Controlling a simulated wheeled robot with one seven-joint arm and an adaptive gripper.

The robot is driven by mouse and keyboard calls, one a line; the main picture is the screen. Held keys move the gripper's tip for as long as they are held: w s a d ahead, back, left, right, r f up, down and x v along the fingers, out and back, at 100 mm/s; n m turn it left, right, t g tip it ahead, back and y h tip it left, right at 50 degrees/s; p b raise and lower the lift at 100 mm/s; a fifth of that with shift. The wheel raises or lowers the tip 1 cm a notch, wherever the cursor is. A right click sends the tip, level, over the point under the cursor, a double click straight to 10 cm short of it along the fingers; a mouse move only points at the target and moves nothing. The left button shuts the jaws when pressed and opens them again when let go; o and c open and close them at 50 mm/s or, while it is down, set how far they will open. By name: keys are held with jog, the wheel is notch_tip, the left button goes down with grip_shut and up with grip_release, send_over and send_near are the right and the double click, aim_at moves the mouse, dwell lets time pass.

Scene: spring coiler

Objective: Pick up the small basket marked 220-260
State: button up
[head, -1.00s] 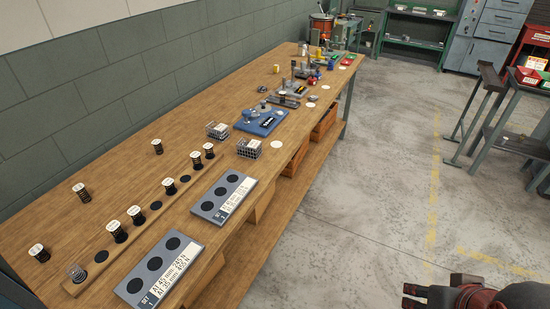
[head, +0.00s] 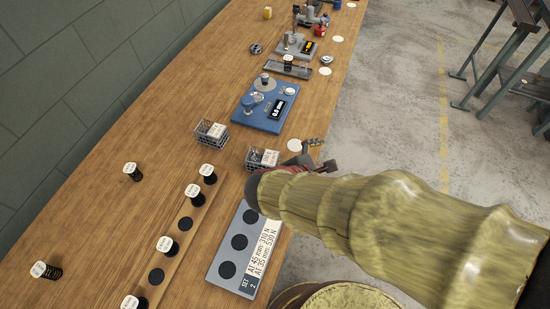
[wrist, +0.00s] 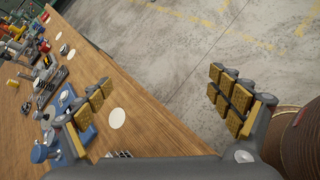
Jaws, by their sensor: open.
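Two small wire baskets with white labels stand on the wooden bench in the head view: one further left (head: 211,134) and one nearer the front edge (head: 262,158). The label print is too small to read, so I cannot tell which is marked 220-260. My gripper (head: 312,150) is just right of the front-edge basket, partly hidden behind my arm. In the wrist view my gripper (wrist: 158,105) is open and empty, its gold-padded fingers wide apart. A bit of wire basket (wrist: 118,154) shows at that view's bottom edge.
A blue device with a display (head: 268,106) stands beyond the baskets. A grey plate with dark round recesses (head: 239,242) lies nearer, beside a wooden strip (head: 186,212) with capped springs. A white disc (head: 295,145) lies near the bench edge. Open floor is to the right.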

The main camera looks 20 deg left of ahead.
jog(key=a+f+n+t+y, duration=0.2)
jog(key=a+n, duration=0.4)
jog(key=a, duration=0.3)
jog(key=n+t+y, duration=0.2)
jog(key=n+y, duration=0.2)
jog(key=n, duration=0.2)
send_near(261, 159)
jog(key=w+f, duration=0.1)
jog(key=w+d+f, duration=0.1)
jog(key=w, duration=0.1)
jog(key=shift+f+p, duration=0.2)
jog(key=shift+p, duration=0.1)
jog(key=shift+a+f, duration=0.15)
jog(key=shift+a, duration=0.1)
jog(key=b+x, duration=0.1)
jog(key=x, duration=0.1)
jog(key=shift+w+f, duration=0.1)
jog(key=shift+w, duration=0.2)
jog(key=x, duration=0.1)
jog(key=b+x, duration=0.1)
jog(key=x, duration=0.1)
jog(key=b+x, duration=0.1)
jog(key=x, duration=0.1)
jog(key=shift+w+a+r, duration=0.15)
jog(key=shift+a+r, duration=0.05)
jog(key=shift+r, duration=0.2)
jog(key=shift+c, duration=1.1)
jog(key=c, duration=1.5)
jog(key=shift+r, duration=0.2)
jog(key=shift+c, duration=0.3)
